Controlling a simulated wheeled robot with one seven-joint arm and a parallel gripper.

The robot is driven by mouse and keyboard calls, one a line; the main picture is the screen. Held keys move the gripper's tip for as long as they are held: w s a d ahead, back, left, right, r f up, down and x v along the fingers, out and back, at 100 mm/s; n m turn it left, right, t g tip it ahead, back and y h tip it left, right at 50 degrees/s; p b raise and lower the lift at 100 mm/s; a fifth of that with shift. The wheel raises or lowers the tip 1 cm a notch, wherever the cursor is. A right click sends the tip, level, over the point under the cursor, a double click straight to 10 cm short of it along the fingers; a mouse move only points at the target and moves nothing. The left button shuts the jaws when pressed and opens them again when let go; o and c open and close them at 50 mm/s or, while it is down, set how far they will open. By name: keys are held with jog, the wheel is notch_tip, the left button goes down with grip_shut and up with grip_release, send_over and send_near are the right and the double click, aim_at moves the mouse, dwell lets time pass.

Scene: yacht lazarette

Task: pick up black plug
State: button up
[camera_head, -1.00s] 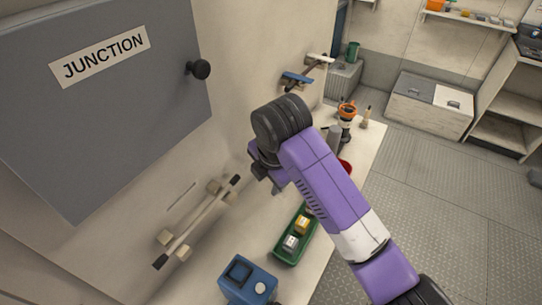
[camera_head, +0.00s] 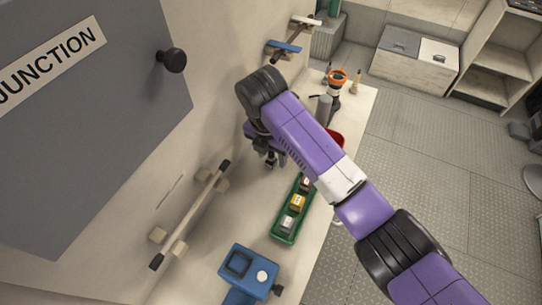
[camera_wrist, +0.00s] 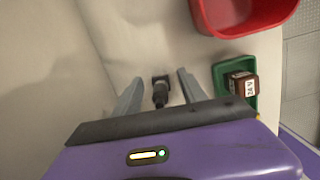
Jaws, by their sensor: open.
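The black plug (camera_wrist: 160,95) shows in the wrist view on the pale counter, close to the wall. It lies between the two grey fingers of my gripper (camera_wrist: 160,78), with a gap on each side. My gripper is open and empty. In the head view, my gripper (camera_head: 268,158) hangs low beside the wall, with the purple arm reaching over the counter. I cannot pick out the plug clearly there.
A red bin (camera_wrist: 240,15) and a green tray (camera_wrist: 221,82) with small labelled blocks stand to the right in the wrist view. A blue device (camera_head: 249,275) sits nearer on the counter. A wall rail (camera_head: 190,215) and the grey junction cabinet (camera_head: 85,120) are left.

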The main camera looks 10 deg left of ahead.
jog(key=shift+f, duration=0.15)
grip_shut()
dwell(0.4)
